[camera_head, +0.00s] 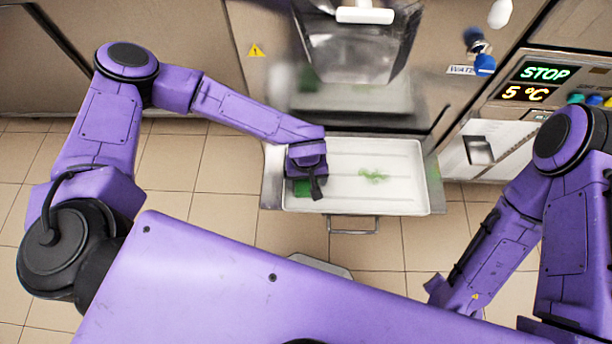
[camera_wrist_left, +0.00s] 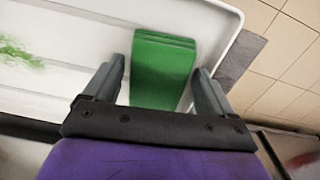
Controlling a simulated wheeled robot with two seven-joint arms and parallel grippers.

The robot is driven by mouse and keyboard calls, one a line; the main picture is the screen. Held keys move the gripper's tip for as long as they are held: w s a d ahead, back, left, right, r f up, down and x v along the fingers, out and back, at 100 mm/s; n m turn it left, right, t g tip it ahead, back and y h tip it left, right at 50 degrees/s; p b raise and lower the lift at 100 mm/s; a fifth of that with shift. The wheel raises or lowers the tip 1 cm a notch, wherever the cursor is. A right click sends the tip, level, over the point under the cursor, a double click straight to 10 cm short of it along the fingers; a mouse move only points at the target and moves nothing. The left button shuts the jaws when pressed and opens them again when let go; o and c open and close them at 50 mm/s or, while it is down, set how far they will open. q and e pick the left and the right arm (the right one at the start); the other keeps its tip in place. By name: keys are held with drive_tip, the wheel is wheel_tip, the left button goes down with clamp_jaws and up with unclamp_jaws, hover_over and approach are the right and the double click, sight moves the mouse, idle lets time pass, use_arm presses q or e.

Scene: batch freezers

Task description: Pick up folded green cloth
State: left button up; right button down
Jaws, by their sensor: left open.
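The folded green cloth (camera_wrist_left: 163,70) lies on the white tray near its edge in the left wrist view. In the head view only a small part of the cloth (camera_head: 302,188) shows beneath my left gripper. My left gripper (camera_head: 316,190) is over the left end of the tray. In the left wrist view its two fingers (camera_wrist_left: 158,88) are apart, one on each side of the cloth. I cannot tell whether they touch it. My right arm is at the right in the head view, and its gripper is not visible.
The white tray (camera_head: 400,204) sits on a metal shelf below the freezer spout (camera_head: 355,50). A green smear (camera_head: 373,175) marks the tray's middle. A control panel (camera_head: 540,80) reading STOP and 5 °C is at the right. A metal handle (camera_head: 354,230) sticks out in front of the tray.

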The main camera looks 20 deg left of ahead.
use_arm(q)
drive_tip(key=shift+f, duration=0.5)
drive_tip(key=c, duration=0.8)
drive_tip(key=shift+r, duration=0.15)
drive_tip(key=shift+r, duration=0.25)
wheel_tip(320, 180, up, 3)
drive_tip(key=shift+s+r, duration=0.1)
drive_tip(key=shift+s, duration=0.05)
drive_tip(key=s+r, duration=0.3)
drive_tip(key=s, duration=0.1)
drive_tip(key=s+d+r+p, duration=0.1)
drive_tip(key=s+r, duration=0.2)
drive_tip(key=s, duration=0.2)
drive_tip(key=s+d+r, duration=0.1)
drive_tip(key=s+r, duration=0.2)
drive_tip(key=s, duration=0.1)
drive_tip(key=shift+s+d, duration=0.2)
drive_tip(key=shift+s, duration=0.1)
